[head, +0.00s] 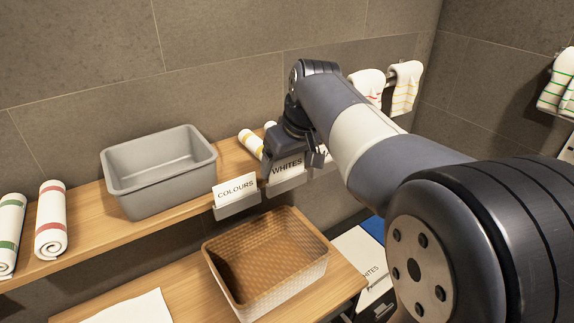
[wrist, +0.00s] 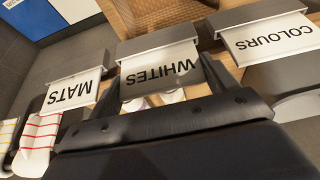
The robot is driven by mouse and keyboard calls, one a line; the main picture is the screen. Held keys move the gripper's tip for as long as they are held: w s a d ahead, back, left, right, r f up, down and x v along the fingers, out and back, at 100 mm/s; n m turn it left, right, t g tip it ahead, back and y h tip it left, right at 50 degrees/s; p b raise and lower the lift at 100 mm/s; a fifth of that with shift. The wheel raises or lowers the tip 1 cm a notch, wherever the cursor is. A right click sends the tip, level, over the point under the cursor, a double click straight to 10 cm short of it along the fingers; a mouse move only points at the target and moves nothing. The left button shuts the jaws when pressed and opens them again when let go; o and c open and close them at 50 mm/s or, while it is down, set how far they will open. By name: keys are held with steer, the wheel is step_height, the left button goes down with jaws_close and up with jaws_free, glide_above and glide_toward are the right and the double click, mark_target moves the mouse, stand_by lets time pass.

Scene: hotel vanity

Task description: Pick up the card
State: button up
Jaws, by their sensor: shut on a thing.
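The white card lettered WHITES (head: 287,166) stands in a grey holder (head: 287,183) on the shelf's front edge. It also shows upside down in the wrist view (wrist: 158,72). My gripper (head: 291,163) is shut on this card, with one dark finger at each side of it, as the wrist view shows (wrist: 163,85). The card still appears to sit against its holder; I cannot tell whether it is clear of the slot. A COLOURS card (head: 236,189) stands in the holder beside it, and a MATS card (wrist: 72,92) is on the other side in the wrist view.
A grey bin (head: 160,170) and rolled towels (head: 51,220) stand on the wooden shelf (head: 90,226). A woven basket (head: 265,262) sits on the lower surface below the cards. A white panel with partly hidden lettering (head: 360,255) is at lower right. Towels (head: 403,88) hang on the back wall.

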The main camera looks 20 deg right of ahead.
step_height(320, 180, up, 9)
steer(key=shift+f+b, duration=0.15)
steer(key=shift+b, duration=0.2)
steer(key=shift+r+p, duration=0.45)
steer(key=shift+r, duration=2.15)
steer(key=shift+s, duration=0.1)
